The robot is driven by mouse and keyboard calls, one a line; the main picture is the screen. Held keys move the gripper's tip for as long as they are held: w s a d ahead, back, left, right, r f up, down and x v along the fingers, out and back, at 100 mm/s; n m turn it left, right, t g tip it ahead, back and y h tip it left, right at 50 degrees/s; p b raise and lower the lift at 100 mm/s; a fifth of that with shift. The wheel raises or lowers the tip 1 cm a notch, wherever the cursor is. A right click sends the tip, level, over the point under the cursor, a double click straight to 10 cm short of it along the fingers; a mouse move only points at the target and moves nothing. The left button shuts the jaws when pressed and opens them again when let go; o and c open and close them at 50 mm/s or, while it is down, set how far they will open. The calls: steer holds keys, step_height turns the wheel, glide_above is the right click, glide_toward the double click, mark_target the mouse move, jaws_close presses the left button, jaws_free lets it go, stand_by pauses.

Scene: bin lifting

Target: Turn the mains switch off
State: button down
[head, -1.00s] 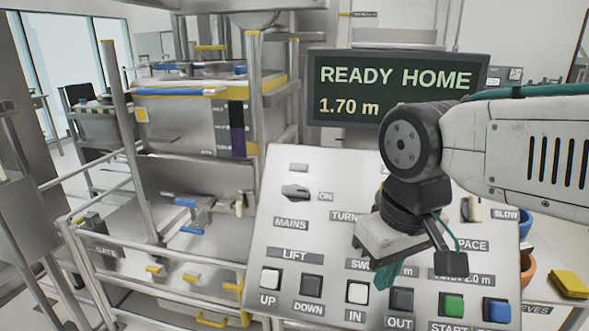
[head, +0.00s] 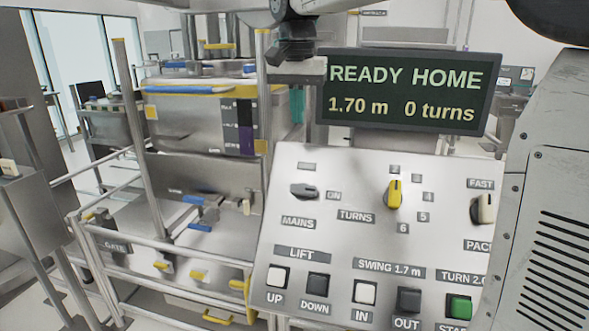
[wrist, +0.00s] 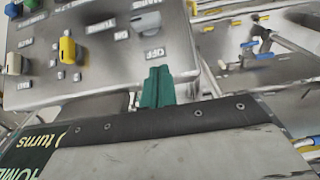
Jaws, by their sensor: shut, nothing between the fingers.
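The mains switch (head: 304,190) is a grey rotary knob at the upper left of the sloping control panel (head: 345,155). Its narrow end points right, towards the ON label (head: 334,196). In the wrist view, turned upside down, the switch (wrist: 146,22) shows beside the ON label (wrist: 121,35) and the OFF label (wrist: 153,54). My gripper (head: 297,105) is above the panel's top edge, left of the display, its green fingers partly hidden by my wrist. In the wrist view my gripper (wrist: 158,74) is shut and empty, apart from the switch.
The display (head: 405,95) reads READY HOME, 1.70 m, 0 turns, and stands behind the panel. The yellow turns knob (head: 395,194) and lift buttons (head: 278,276) are near the switch. A railed frame (head: 150,245) stands at left. Space directly over the switch is clear.

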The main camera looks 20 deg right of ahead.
steer(key=shift+w, duration=0.25)
glide_above(303, 190)
steer(key=w+d, duration=0.1)
steer(key=w, duration=0.4)
steer(key=f, duration=1)
steer(key=shift+w+f, duration=0.15)
steer(key=shift+w, duration=0.05)
steer(key=shift+s+a+f, duration=0.55)
steer(key=shift+s+f, duration=0.15)
steer(key=shift+f, duration=0.05)
steer(key=shift+s+a+f, duration=0.25)
steer(key=shift+s+f, duration=0.05)
steer(key=shift+f, duration=0.25)
